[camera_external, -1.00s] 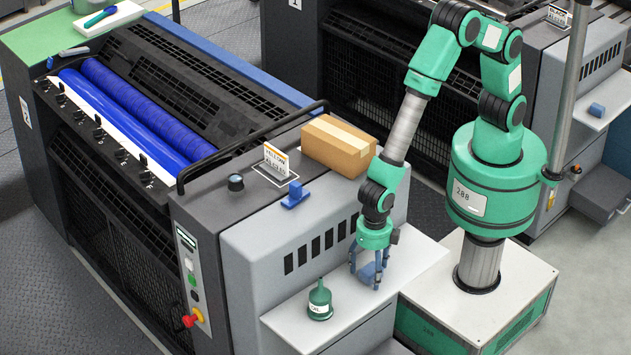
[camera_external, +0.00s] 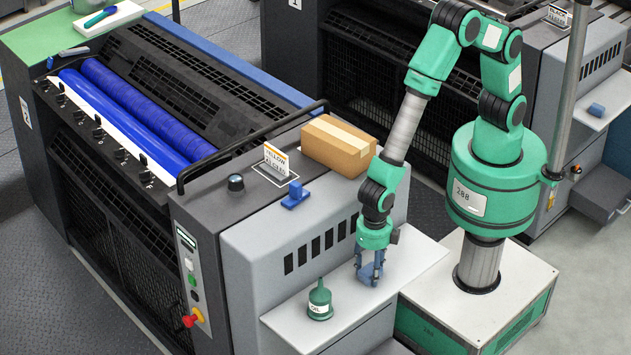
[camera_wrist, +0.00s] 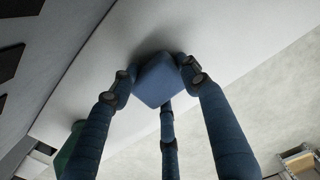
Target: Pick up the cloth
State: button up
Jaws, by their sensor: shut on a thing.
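The cloth (camera_wrist: 160,80) is a small blue folded bundle on the light grey shelf (camera_external: 420,262) at the front of the grey machine. It also shows in the external view (camera_external: 370,273), partly hidden by the fingers. My gripper (camera_external: 369,270) points down over the shelf. Its blue fingers are shut on the cloth from several sides, and they show in the wrist view (camera_wrist: 157,85) too. The cloth looks to be at the shelf surface; I cannot tell whether it touches it.
A green oil can (camera_external: 320,300) stands on the shelf left of my gripper.

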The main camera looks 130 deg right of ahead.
aim_at(371, 267)
notch_tip(371, 267, up, 10)
jog(key=shift+f+p, duration=0.1)
jog(key=shift+p, duration=1.05)
